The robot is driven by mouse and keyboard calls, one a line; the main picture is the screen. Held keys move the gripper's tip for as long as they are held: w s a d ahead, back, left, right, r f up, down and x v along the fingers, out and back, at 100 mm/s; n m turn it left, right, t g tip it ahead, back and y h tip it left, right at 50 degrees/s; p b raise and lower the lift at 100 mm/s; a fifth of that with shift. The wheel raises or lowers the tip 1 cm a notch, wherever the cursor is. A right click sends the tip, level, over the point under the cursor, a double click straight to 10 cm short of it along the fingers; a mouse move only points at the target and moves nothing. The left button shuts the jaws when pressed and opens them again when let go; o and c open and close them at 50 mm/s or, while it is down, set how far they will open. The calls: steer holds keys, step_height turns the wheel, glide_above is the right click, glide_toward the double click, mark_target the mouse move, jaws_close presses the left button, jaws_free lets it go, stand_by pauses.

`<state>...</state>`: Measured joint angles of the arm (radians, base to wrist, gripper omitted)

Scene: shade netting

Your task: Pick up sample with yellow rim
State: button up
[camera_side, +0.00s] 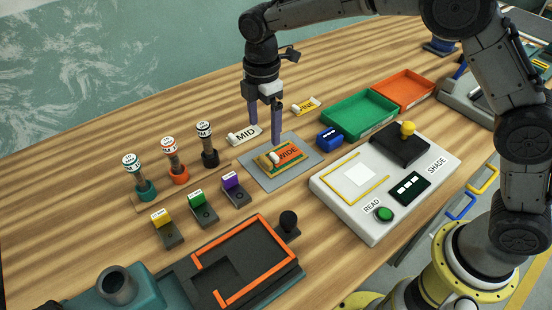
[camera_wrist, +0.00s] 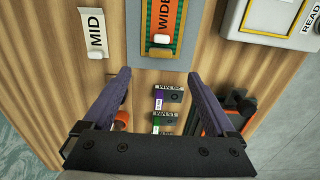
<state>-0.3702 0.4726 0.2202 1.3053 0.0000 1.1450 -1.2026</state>
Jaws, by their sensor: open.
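A flat sample with a yellow-and-green rim (camera_side: 260,163) lies on a grey mat (camera_side: 290,178). An orange tag marked WIDE (camera_side: 287,153) with a white tab lies over it. In the wrist view the rimmed sample (camera_wrist: 176,40) and orange tag (camera_wrist: 166,14) are at the top, beyond my fingertips. My gripper (camera_side: 264,136) is open and empty, pointing down above the mat's far side. Its two purple fingers are spread wide in the wrist view (camera_wrist: 159,73).
A white MID tag (camera_side: 243,135) lies left of the mat, a yellow tag (camera_side: 306,106) behind it. A blue block (camera_side: 329,139), green tray (camera_side: 358,118), orange tray (camera_side: 404,89) and shade reader (camera_side: 340,207) stand right. Stamps (camera_side: 174,160) and small tagged holders (camera_side: 201,206) stand left and in front.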

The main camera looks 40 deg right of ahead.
mark_target(266, 159)
step_height(266, 159, down, 10)
steer(key=shift+r, duration=0.15)
stand_by(0.4)
steer(key=shift+c, duration=0.2)
steer(key=c, duration=1.4)
